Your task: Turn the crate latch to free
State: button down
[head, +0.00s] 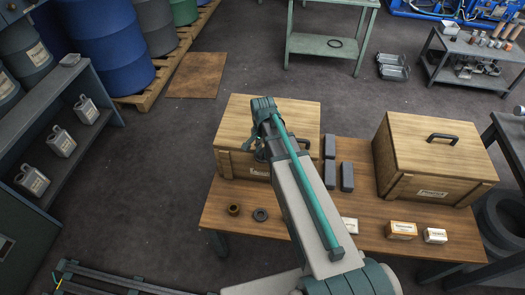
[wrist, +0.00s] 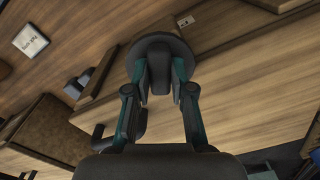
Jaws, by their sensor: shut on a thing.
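The wooden crate (head: 235,118) with a pale lid stands at the left end of the wooden table, and my arm reaches across it.
A second closed crate (head: 428,150) with a black lid handle stands at the right of the table (head: 270,220). Dark blocks (head: 347,177) stand between the crates.

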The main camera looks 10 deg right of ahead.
jog(key=n, duration=0.5)
jog(key=shift+d+b, duration=0.1)
jog(key=shift+b, duration=0.2)
jog(key=shift+n, duration=0.3)
jog(key=c, duration=1)
grip_release()
jog(key=shift+s, duration=0.1)
jog(key=shift+r, duration=0.1)
notch_tip(320, 180, up, 12)
